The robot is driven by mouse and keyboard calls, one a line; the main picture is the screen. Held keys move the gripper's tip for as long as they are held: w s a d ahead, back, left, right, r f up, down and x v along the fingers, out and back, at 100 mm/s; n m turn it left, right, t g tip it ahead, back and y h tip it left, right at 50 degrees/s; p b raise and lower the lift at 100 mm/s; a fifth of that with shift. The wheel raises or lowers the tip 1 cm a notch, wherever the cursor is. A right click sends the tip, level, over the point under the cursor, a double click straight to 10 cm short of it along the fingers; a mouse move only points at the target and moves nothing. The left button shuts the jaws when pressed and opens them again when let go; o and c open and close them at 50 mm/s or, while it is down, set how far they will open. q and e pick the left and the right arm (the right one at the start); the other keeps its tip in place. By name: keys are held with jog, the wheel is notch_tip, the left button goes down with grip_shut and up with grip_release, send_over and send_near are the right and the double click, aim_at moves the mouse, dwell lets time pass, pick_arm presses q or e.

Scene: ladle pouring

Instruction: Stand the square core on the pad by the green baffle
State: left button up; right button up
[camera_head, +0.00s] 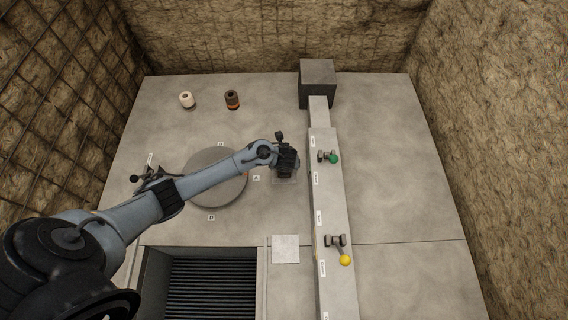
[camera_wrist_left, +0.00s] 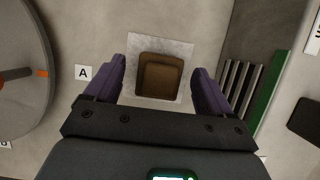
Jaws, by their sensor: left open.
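The square core (camera_wrist_left: 160,76) is a brown block with a stepped square top. In the left wrist view it sits on a pale grey square pad (camera_wrist_left: 152,46). The pad's edge (camera_head: 285,181) also shows in the head view, below my left gripper (camera_head: 287,163), which hides the core there. My left gripper (camera_wrist_left: 160,90) is open, with one purple finger on each side of the core and gaps between. A green strip (camera_wrist_left: 262,95), which looks like the green baffle, stands to the right beside a slatted opening. A green knob (camera_head: 334,158) is on the channel. My right gripper is not in view.
A round grey turntable (camera_head: 213,196) lies left of the pad. Another pale pad (camera_head: 285,249) is nearer, beside a yellow knob (camera_head: 345,260). A white core (camera_head: 187,100) and a dark core (camera_head: 232,99) stand at the back left. A slatted pit (camera_head: 210,290) is in front.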

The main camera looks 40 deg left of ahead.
pick_arm(q)
jog(key=p+v, duration=0.5)
jog(key=v, duration=0.5)
jog(key=s+d+r+n+h, duration=0.2)
jog(key=s+d+n, duration=0.7)
jog(key=n, duration=0.1)
jog(key=s+r+n+h, duration=0.1)
jog(key=s+r+n, duration=0.8)
jog(key=s+n, duration=0.4)
jog(key=n, duration=0.2)
jog(key=shift+a+r+n, duration=0.2)
jog(key=shift+a+n, duration=0.1)
jog(key=shift+n, duration=0.1)
jog(key=shift+r, duration=0.1)
